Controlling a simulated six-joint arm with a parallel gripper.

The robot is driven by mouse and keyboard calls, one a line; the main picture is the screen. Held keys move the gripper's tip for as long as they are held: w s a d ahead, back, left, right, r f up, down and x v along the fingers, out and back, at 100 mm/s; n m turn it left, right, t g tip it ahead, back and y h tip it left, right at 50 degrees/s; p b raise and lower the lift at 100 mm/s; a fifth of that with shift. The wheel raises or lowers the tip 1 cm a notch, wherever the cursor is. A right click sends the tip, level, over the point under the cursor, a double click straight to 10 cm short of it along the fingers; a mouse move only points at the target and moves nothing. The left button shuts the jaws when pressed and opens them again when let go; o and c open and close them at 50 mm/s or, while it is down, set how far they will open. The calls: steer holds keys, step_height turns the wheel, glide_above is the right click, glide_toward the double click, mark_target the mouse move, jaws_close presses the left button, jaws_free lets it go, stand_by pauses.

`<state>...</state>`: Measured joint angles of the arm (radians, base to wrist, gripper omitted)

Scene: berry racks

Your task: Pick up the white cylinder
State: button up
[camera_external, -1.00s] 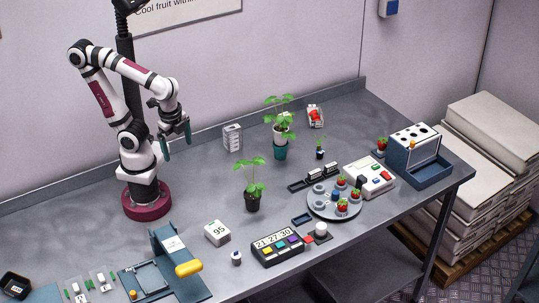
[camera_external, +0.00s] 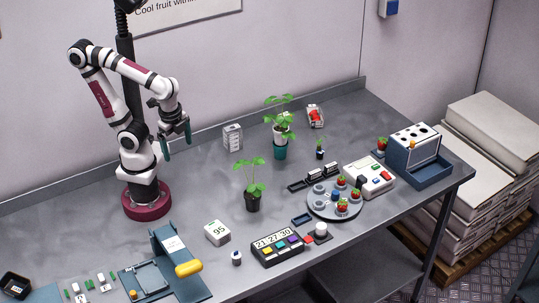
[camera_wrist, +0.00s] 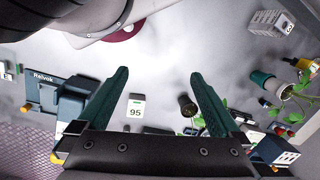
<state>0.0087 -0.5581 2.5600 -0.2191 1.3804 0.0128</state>
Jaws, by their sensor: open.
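A short white cylinder (camera_external: 320,229) stands near the front edge of the table, at the right end of the dark button panel (camera_external: 277,247) and close to a small red piece (camera_external: 308,239). A smaller white pot with a dark top (camera_external: 236,258) stands left of the panel. My gripper (camera_external: 176,143) is open and empty, raised above the table at the back left, well away from both. In the wrist view my gripper's (camera_wrist: 158,75) green fingers are spread over bare table. I cannot clearly make out the white cylinder in the wrist view.
A white block marked 95 (camera_external: 217,233) and two potted plants (camera_external: 253,202) (camera_external: 280,152) stand mid-table. A round tray (camera_external: 325,210) with strawberries lies right of the panel. A blue stand with a yellow handle (camera_external: 188,269) is front left. The table's back left is clear.

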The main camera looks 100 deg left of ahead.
steer(key=c, duration=0.4)
steer(key=shift+o, duration=0.2)
steer(key=w+a+f+t, duration=0.2)
steer(key=w+a+t, duration=0.15)
steer(key=w, duration=0.65)
steer(key=w+a+f+t, duration=0.2)
steer(key=w+a, duration=0.2)
steer(key=w, duration=0.7)
steer(key=w+a+f+t, duration=0.2)
steer(key=w+a+t, duration=0.15)
steer(key=w, duration=0.65)
steer(key=m+t+h, duration=0.2)
steer(key=h, duration=0.8)
glide_toward(318, 224)
steer(key=shift+n, duration=0.3)
steer(key=x, duration=1)
steer(key=shift+a+f, duration=0.25)
steer(key=shift+f, duration=0.1)
